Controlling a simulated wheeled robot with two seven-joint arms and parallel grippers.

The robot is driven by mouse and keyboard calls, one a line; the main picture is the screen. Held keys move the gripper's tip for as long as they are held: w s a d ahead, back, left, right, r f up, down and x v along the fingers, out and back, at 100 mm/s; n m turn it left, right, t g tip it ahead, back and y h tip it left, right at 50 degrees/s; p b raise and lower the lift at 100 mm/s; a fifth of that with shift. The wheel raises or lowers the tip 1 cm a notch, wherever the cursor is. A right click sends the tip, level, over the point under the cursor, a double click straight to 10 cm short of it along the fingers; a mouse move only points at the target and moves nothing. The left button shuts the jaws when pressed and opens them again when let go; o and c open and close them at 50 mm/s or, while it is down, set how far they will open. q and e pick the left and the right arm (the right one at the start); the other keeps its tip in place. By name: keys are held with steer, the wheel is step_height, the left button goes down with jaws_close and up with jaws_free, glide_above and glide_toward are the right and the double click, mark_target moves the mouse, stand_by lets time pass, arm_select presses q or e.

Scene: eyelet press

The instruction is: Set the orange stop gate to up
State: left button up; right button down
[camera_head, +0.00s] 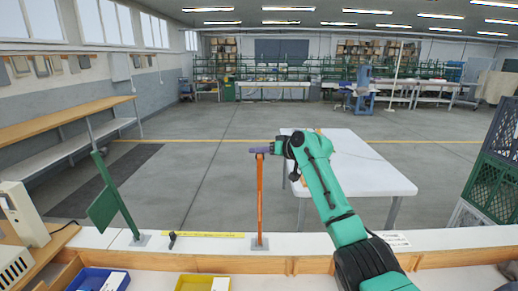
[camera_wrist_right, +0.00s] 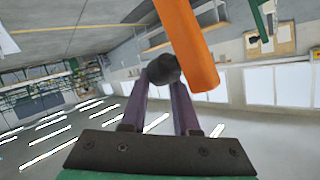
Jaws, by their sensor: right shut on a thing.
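The orange stop gate (camera_head: 260,205) is a thin bar standing nearly upright on a small grey base at the front ledge. My right gripper (camera_head: 257,150) is at its top end, with the arm reaching in from the right. In the right wrist view, the purple fingers (camera_wrist_right: 163,88) are closed on a dark round knob (camera_wrist_right: 163,69) beside the orange bar (camera_wrist_right: 188,45). My left gripper is not in view.
A green post with a flat panel (camera_head: 104,207) leans to the left of the gate. A small black lever (camera_head: 172,238) and a yellow strip (camera_head: 212,235) lie between them. A blue bin (camera_head: 72,281) and a yellow bin (camera_head: 183,284) are in front. A white table (camera_head: 365,170) stands behind.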

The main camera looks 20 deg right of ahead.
steer(key=shift+d+f, duration=0.1)
steer(key=shift+f, duration=0.7)
steer(key=c, duration=0.7)
jaws_free()
steer(key=shift+o, duration=0.9)
steer(key=shift+w+d+f, duration=0.1)
steer(key=shift+w, duration=0.25)
